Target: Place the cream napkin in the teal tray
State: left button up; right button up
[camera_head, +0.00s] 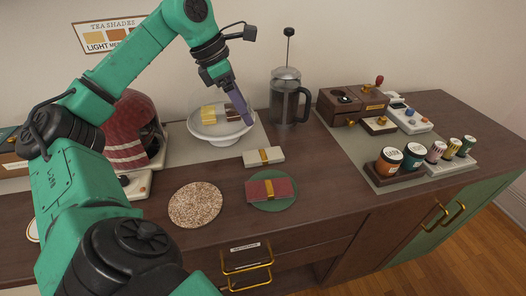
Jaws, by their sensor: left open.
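The cream napkin (264,156), folded flat with a gold band, lies on the dark wooden counter in front of the white bowl. A round green-teal disc (287,203), which looks like the teal tray, lies nearer the front edge. A dark red banded napkin (261,189) lies on it and covers much of it. The cream napkin is behind the disc and apart from it. My left gripper (246,119) is open and points down at the right side of the white bowl, behind the cream napkin and not touching it. My right gripper is not in view.
The white footed bowl (213,127) holds a yellow block and a brownish item. A French press (287,97) stands to its right. A speckled round mat (196,204) lies left of the disc. Jars (388,162) stand at right. Bare counter lies right of the napkins.

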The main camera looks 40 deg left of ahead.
aim_at(267, 154)
pick_arm(q)
jog(key=x, duration=0.5)
jog(key=b+x, duration=0.1)
jog(key=x, duration=0.4)
jog(key=b+x, duration=0.1)
jog(key=x, duration=0.3)
jog(key=shift+s+d+f, duration=0.15)
jog(key=shift+d+f, duration=0.1)
jog(key=shift+f, duration=0.15)
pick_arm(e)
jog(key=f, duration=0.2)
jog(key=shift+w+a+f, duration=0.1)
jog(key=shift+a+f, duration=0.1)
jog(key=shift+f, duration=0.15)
pick_arm(q)
jog(key=shift+f, duration=0.15)
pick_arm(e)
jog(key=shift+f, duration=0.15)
